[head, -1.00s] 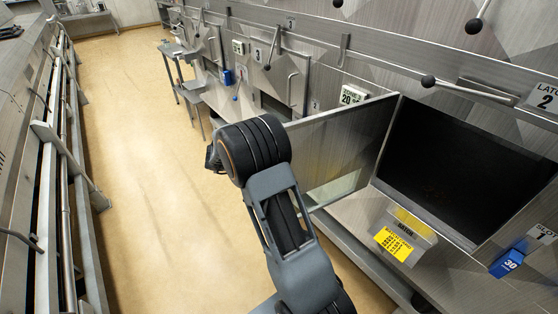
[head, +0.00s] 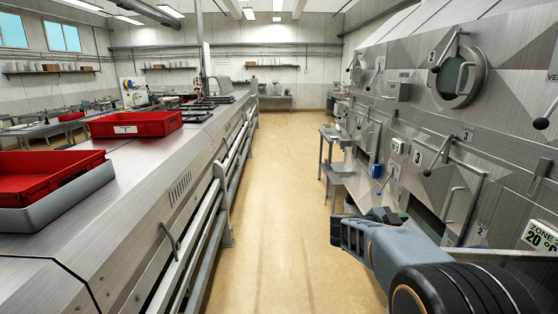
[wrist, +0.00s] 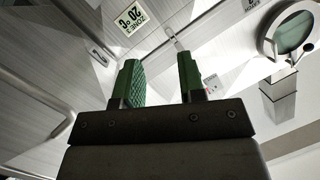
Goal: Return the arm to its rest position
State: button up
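My arm shows in the lower right of the head view, with its thick black joint nearest the camera and its grey link reaching away along the dryer wall. My gripper (wrist: 158,62) shows in the wrist view with two green fingers standing apart and nothing between them. It is open and empty. In the head view the gripper is mostly hidden behind my own arm. The wrist view looks at the dryer's slanted metal panels, with a zone 3 sign (wrist: 131,18) reading 20 °C and a round porthole (wrist: 297,33) at the right.
The dryer wall (head: 470,110) with levers and handles runs close along the right. A metal side table (head: 338,172) stands beside it farther on. A long counter with red crates (head: 135,124) is on the left. The tan floor aisle (head: 285,180) between is clear.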

jog(key=w+a+r+n+t+y, duration=0.35)
jog(key=a+n+t, duration=0.2)
jog(key=t, duration=0.35)
jog(key=s+a+n+t+y+b, duration=0.15)
jog(key=s+a+n+y, duration=0.25)
jog(key=a+n+y, duration=0.6)
jog(key=s+f+n+g+y, duration=0.1)
jog(key=s+f+g, duration=0.3)
jog(key=s, duration=0.6)
jog(key=s+f+n+g+y, duration=0.1)
jog(key=s+f+n+g, duration=0.3)
jog(key=s+f, duration=0.5)
jog(key=shift+s+a+g, duration=0.3)
jog(key=shift+s+g, duration=0.35)
jog(key=shift+s, duration=0.1)
jog(key=shift+f, duration=0.1)
